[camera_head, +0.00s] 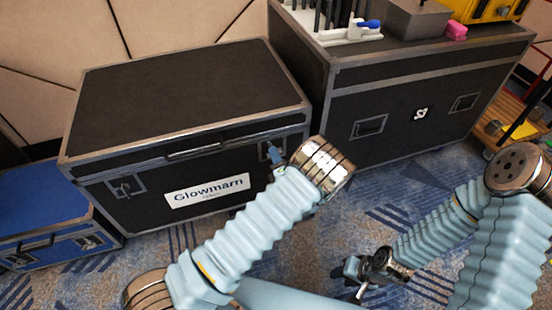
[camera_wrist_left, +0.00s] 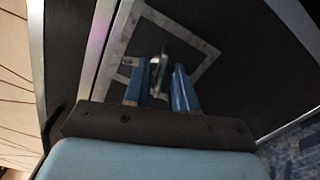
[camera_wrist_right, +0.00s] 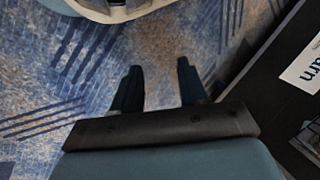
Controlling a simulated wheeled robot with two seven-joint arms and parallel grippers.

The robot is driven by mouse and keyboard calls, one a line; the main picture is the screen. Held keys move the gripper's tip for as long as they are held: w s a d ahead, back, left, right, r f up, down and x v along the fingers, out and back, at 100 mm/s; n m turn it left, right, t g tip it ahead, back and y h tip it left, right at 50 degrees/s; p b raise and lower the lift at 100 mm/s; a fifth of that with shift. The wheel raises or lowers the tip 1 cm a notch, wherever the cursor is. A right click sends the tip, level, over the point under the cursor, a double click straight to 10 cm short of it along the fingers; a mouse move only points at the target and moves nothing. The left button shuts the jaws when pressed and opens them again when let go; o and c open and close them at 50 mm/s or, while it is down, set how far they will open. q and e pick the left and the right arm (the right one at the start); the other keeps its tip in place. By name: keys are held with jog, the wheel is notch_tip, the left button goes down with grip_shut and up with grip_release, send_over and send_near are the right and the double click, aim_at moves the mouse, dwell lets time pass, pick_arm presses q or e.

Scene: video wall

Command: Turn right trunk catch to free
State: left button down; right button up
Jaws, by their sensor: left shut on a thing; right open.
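The black trunk (camera_head: 185,98) with metal edges and a white "Glowmarn" label (camera_head: 207,191) stands on the carpet at the left centre, its lid down. Its right catch (camera_wrist_left: 161,66) is a metal piece in a square recessed plate, seen in the left wrist view. My left gripper (camera_head: 274,155) is at this catch on the trunk's front, its blue fingers (camera_wrist_left: 165,82) shut on it. The catch's exact angle is hard to tell. The left catch (camera_head: 124,187) shows uncovered. My right gripper (camera_head: 358,280) is low over the carpet, open and empty; its fingers also show in the right wrist view (camera_wrist_right: 160,85).
A taller black case (camera_head: 420,105) stands close to the right of the trunk, with a white rack (camera_head: 345,36) and other items on top. A blue case (camera_head: 45,225) is at the left. Carpet is free in front.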

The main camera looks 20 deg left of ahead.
pick_arm(q)
jog(key=shift+d+f+n+b, duration=0.1)
jog(key=shift+n+b, duration=2.7)
jog(key=shift+n, duration=4.2)
pick_arm(e)
jog(key=shift+w+d+f, duration=0.1)
jog(key=shift+d+f, duration=0.2)
jog(key=shift+f, duration=0.65)
jog(key=shift+w+d+f, duration=0.15)
jog(key=shift+d+f, duration=0.1)
jog(key=shift+f, duration=0.7)
jog(key=shift+w+d+f, duration=0.1)
jog(key=shift+d+f, duration=0.2)
jog(key=shift+f, duration=0.75)
pick_arm(q)
jog(key=c, duration=1.3)
grip_release()
jog(key=shift+o, duration=0.2)
jog(key=v, duration=1.3)
jog(key=shift+s+d, duration=0.25)
jog(key=shift+s, duration=0.1)
pick_arm(e)
jog(key=shift+d+f, duration=0.1)
